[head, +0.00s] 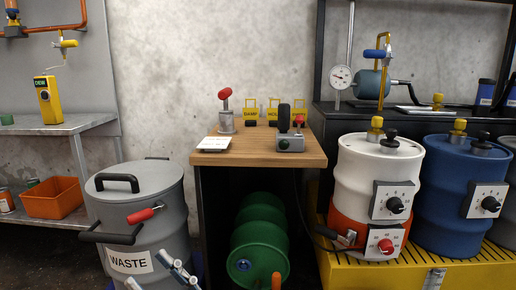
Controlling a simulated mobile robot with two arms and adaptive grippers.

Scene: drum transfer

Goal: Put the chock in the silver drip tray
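I cannot clearly make out the chock. A small orange piece (276,281) shows at the bottom edge in front of the green drum, but it is cut off and I cannot tell what it is. A flat, pale silver piece (414,109) lies on the dark bench behind the white drum; it may be the silver drip tray, but it is mostly hidden. My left gripper is not seen.
The grey waste drum (150,205) stands at left, near an orange bin (54,198). A wooden-topped table (245,158) holds several small devices and a white card (213,144). The green drum (259,250) lies beneath. White (370,160) and blue (440,190) drums stand on a yellow platform (350,273).

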